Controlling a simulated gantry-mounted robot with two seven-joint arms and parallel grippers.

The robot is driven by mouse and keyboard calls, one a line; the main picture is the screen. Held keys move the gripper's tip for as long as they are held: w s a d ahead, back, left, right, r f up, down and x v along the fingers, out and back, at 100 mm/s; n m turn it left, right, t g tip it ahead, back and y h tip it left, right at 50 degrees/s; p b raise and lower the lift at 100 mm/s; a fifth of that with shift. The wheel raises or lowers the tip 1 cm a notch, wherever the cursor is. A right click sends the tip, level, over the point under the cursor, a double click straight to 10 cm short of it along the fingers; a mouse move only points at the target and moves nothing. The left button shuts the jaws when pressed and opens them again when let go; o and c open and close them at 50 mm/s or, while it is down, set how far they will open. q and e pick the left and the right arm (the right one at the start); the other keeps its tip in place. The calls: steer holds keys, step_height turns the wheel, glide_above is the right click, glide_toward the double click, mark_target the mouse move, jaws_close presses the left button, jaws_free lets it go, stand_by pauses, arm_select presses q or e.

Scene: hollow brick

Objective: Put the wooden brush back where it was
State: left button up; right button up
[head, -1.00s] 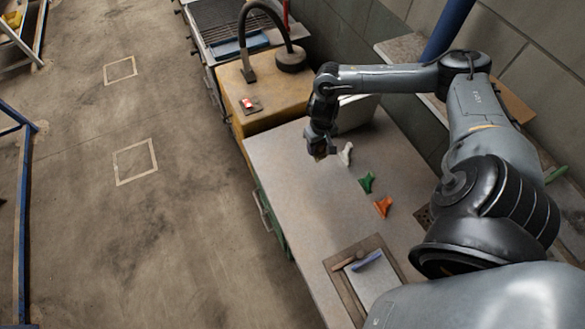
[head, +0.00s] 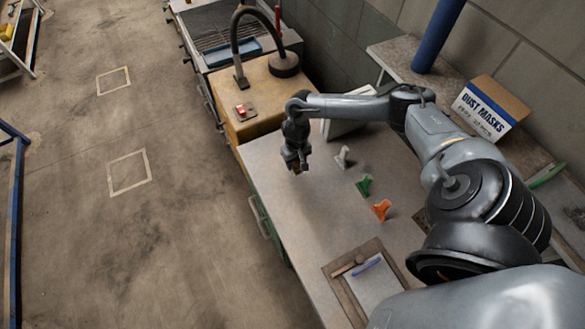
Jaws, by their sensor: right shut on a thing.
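My right gripper (head: 297,167) is over the far left part of the grey worktop, left of the white brush-like piece. It points down and is shut on a small brown thing, which I take to be the wooden brush. Most of that thing is hidden by the fingers, and I cannot tell whether it touches the worktop. My left gripper is not in view.
A white piece (head: 343,157), a green piece (head: 364,186) and an orange piece (head: 381,209) stand in a row on the worktop (head: 290,215). A brown-edged tray (head: 337,287) holds a blue item (head: 367,264). A dust-mask box (head: 489,110) stands at right.

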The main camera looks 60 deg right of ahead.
steer(key=shift+w+a+f, duration=0.1)
steer(key=shift+w+f, duration=0.25)
steer(key=shift+w, duration=0.25)
steer(key=shift+f, duration=2)
steer(key=shift+f, duration=0.15)
steer(key=o, duration=1)
